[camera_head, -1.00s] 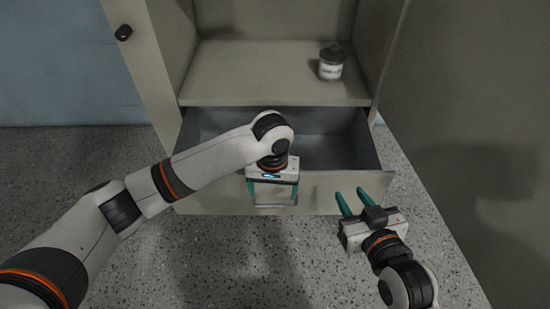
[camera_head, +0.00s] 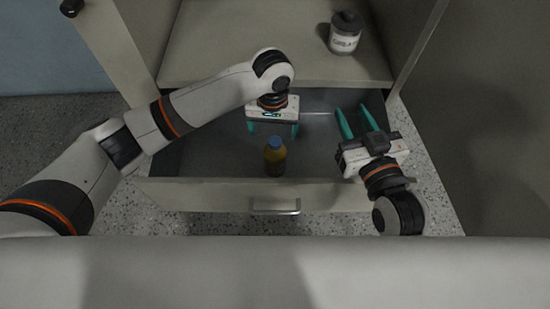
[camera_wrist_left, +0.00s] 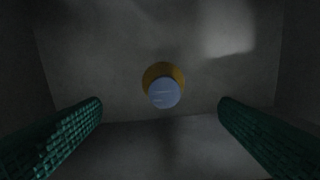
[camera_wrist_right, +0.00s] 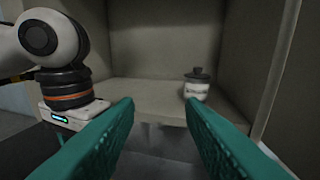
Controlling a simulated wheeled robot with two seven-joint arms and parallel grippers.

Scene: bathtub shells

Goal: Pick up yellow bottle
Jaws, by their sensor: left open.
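The yellow bottle (camera_head: 274,160) with a blue cap stands upright in the open drawer, near its front wall, in the head view. In the left wrist view the bottle (camera_wrist_left: 163,86) is seen from above, cap toward the camera, between the fingers but beyond them. My left gripper (camera_head: 273,132) is open and empty over the drawer, just behind the bottle in the head view, fingers pointing down. My right gripper (camera_head: 358,122) is open and empty at the drawer's right side; its teal fingers point toward the cabinet in the right wrist view (camera_wrist_right: 160,125).
The drawer (camera_head: 205,189) is pulled out of a beige cabinet. A white jar with a dark lid (camera_head: 345,33) stands on the shelf (camera_head: 240,45) above. A cabinet door is open at left, and a wall stands at right. The drawer's front has a metal handle (camera_head: 275,206).

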